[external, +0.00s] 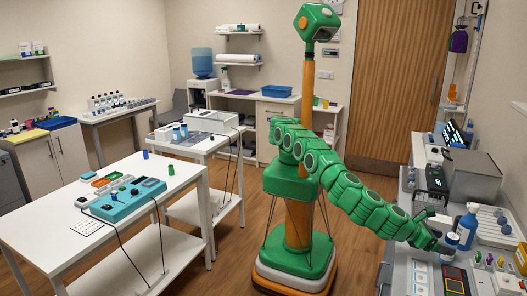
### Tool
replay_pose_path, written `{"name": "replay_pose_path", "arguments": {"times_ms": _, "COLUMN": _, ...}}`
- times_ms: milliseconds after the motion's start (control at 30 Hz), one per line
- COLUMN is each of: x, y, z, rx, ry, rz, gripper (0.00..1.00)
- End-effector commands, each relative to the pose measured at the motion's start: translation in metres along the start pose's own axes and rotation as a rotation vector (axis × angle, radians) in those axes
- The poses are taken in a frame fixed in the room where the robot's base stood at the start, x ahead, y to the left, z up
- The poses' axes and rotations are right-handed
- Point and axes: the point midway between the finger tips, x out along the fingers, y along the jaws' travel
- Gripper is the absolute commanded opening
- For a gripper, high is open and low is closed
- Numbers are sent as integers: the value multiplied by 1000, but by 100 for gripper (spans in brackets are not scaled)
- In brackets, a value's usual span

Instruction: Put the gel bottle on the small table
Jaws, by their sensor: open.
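My green arm reaches down to the right-hand counter. My gripper (447,243) is at its end, small in the picture, open, beside a small white bottle with a blue band (452,240). A blue spray bottle (467,228) stands just right of it. Which of these is the gel bottle I cannot tell, nor whether the fingers touch or surround the white bottle. A white table (60,226) with a teal device on it stands in the left foreground. A smaller white table (190,146) stands behind it; which is the small table is unclear.
The right counter (399,271) is crowded with a grey box (473,176), trays and small coloured items. Wooden floor (232,262) lies open between my base and that table.

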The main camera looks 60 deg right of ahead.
Motion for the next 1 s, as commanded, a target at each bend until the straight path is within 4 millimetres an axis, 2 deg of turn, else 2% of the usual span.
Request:
{"name": "replay_pose_path", "arguments": {"times_ms": 267, "x": 15, "y": 0, "z": -1, "rx": 1, "ry": -1, "rz": 1, "gripper": 76}}
{"name": "replay_pose_path", "arguments": {"times_ms": 700, "x": 53, "y": -1, "z": -4, "rx": -1, "ry": -2, "rz": 3, "gripper": 76}}
{"name": "replay_pose_path", "arguments": {"times_ms": 1000, "x": 60, "y": -2, "z": -4, "rx": 0, "ry": -1, "rz": 0, "gripper": 76}}
